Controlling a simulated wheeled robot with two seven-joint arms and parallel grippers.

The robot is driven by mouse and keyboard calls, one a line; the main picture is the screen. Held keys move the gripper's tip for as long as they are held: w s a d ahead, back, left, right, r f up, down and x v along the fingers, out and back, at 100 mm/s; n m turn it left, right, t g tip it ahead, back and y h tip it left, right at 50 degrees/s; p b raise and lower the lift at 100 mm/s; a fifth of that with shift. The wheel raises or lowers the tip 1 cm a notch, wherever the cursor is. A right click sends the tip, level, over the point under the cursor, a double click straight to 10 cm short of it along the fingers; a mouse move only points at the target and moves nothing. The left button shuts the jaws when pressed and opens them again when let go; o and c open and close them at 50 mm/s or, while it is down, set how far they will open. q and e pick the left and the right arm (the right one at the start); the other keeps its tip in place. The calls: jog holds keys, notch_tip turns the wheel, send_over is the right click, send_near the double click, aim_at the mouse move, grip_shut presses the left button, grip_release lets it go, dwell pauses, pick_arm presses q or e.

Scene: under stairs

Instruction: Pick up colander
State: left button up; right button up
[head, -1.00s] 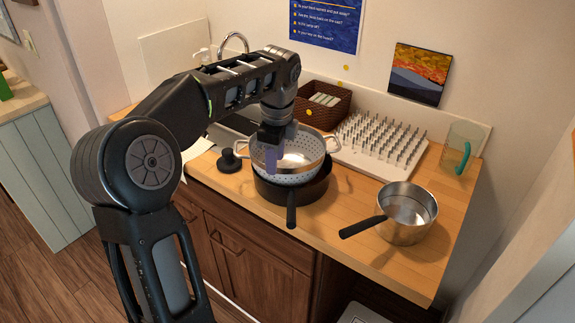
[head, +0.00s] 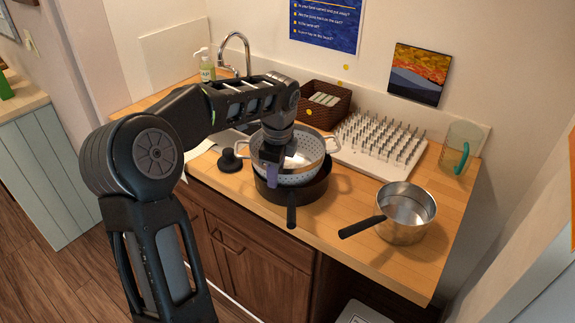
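The colander (head: 310,166) is a light metal bowl with small holes and two loop handles. It sits in a dark pan (head: 318,190) on the wooden counter. My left gripper (head: 272,176) points down at the colander's near left rim, with a purple-grey finger showing in front of the wall. The other finger is hidden, so I cannot tell whether it is open or shut, or whether it touches the rim. My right gripper is not in view.
A steel saucepan (head: 408,212) stands to the right, its black handle pointing left. Behind are a white drying rack (head: 350,160), a brown basket (head: 325,115) and a glass mug (head: 456,148). A black plunger-like object (head: 229,161) stands left of the colander. A faucet and soap bottle are at back left.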

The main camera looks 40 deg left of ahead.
pick_arm(q)
jog(key=shift+c, duration=0.3)
grip_shut()
jog(key=shift+r, duration=0.1)
dwell(1.1)
